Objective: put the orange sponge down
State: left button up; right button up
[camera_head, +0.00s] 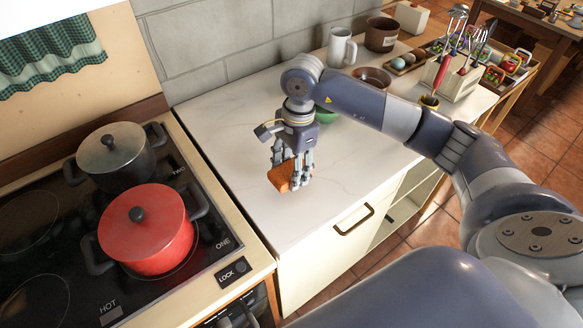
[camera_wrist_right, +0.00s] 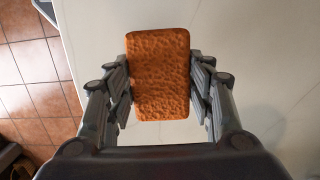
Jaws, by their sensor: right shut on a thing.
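The orange sponge (camera_head: 280,178) is a small rectangular block at the tip of my right gripper (camera_head: 291,174), over the white counter (camera_head: 233,132). In the right wrist view the sponge (camera_wrist_right: 158,75) lies between both fingers of my right gripper (camera_wrist_right: 160,90), which is shut on its sides. The counter surface (camera_wrist_right: 250,60) shows beyond it. I cannot tell whether the sponge touches the counter or is just above it. My left gripper does not show in either view.
The stove with a red pot (camera_head: 147,230) and a dark pot (camera_head: 115,155) stands left of the counter. A white mug (camera_head: 341,47), brown pot (camera_head: 381,34), brown bowl (camera_head: 371,77) and partly hidden green bowl (camera_head: 326,116) stand behind. The counter's front left is clear.

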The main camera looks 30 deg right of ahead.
jog(key=shift+w+d, duration=0.3)
jog(key=shift+w, duration=0.1)
jog(key=shift+w+d+f+p, duration=0.15)
jog(key=shift+w+p, duration=0.05)
jog(key=shift+p, duration=0.15)
notch_tip(320, 180, down, 2)
jog(key=shift+f+p, duration=0.25)
jog(key=shift+p, duration=0.45)
jog(key=shift+f, duration=0.4)
jog(key=shift+f, duration=0.1)
jog(key=shift+f+b, duration=0.15)
jog(key=shift+b, duration=0.2)
jog(key=o, duration=1)
